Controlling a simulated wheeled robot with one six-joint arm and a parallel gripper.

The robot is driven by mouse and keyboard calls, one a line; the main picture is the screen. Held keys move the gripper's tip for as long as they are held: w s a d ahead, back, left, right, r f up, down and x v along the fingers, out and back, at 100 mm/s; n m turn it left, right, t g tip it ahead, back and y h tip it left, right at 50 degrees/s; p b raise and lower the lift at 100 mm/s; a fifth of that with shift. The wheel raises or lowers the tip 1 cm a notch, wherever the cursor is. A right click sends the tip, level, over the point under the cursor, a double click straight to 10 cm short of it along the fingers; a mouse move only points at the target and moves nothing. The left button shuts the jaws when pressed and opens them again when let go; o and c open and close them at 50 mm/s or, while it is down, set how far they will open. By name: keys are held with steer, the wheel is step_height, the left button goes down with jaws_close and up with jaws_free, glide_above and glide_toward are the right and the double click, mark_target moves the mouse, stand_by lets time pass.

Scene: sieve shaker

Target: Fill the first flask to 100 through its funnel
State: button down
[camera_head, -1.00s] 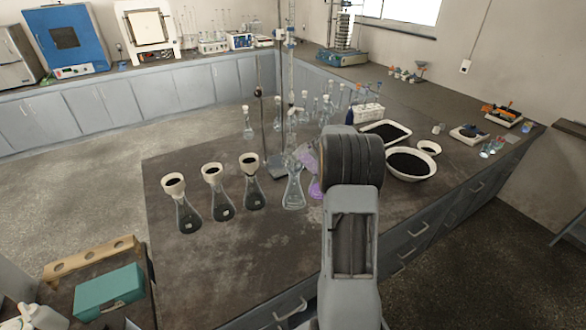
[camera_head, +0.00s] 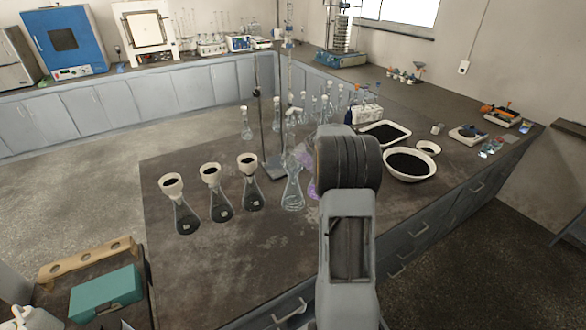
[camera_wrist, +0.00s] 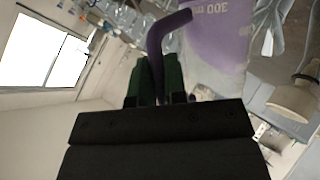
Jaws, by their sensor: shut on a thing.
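In the wrist view my gripper (camera_wrist: 160,92) is shut on the dark purple bent handle of a translucent purple jug (camera_wrist: 215,35) with "300" printed on its side. In the head view the jug (camera_head: 313,189) is mostly hidden behind my arm, beside a clear flask (camera_head: 292,193). Three conical flasks, at left (camera_head: 186,218), middle (camera_head: 220,208) and right (camera_head: 252,196), stand in a row on the bench. Each has a pale funnel with dark material in it. A pale funnel-like piece (camera_wrist: 295,100) shows at the right of the wrist view. Liquid levels cannot be read.
A stand with a tall rod (camera_head: 262,130) rises behind the clear flask, with several glass vessels behind it. A white bowl (camera_head: 433,172) and a tray (camera_head: 408,129) of black material lie right of my arm. The bench front (camera_head: 215,275) is clear.

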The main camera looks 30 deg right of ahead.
steer(key=shift+w+a+r+n+g+h+b, duration=0.1)
steer(key=shift+w+a+n+g+h+b, duration=0.3)
steer(key=shift+b, duration=0.7)
stand_by(2.7)
